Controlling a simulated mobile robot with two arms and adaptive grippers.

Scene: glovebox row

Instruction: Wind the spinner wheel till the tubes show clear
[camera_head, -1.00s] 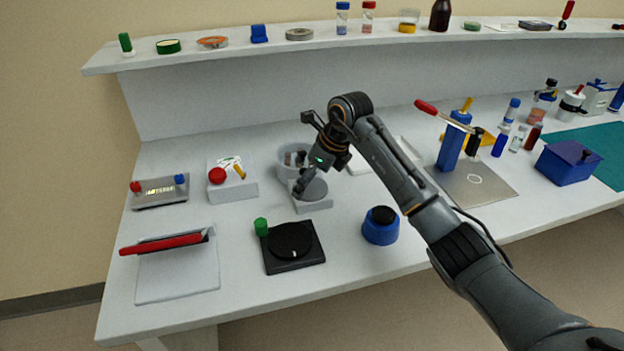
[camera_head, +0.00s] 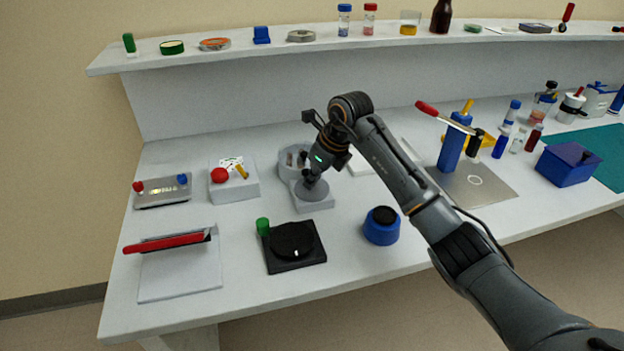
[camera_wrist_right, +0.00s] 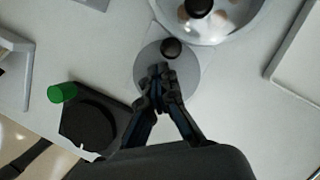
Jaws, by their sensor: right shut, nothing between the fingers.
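The spinner wheel, a grey disc (camera_head: 311,192) with a dark knob (camera_wrist_right: 172,48) near its rim, lies on a pale base (camera_head: 318,204). In the right wrist view the disc (camera_wrist_right: 146,62) shows around my fingers. My right gripper (camera_head: 307,178) is shut and empty, low over the disc; its fingertips (camera_wrist_right: 160,72) are close to the knob, and I cannot tell whether they touch it. Right behind the base is a round grey tub (camera_head: 286,168) with a dark centre knob (camera_wrist_right: 198,7). Pale pieces, perhaps the tubes, show inside it but are too small to read. My left gripper is out of view.
A black turntable (camera_head: 295,262) with a green knob (camera_head: 263,226) and a blue jar (camera_head: 381,231) stand in front. A box with a red button (camera_head: 219,175) stands left. A white tray (camera_wrist_right: 300,55) lies right of the tub.

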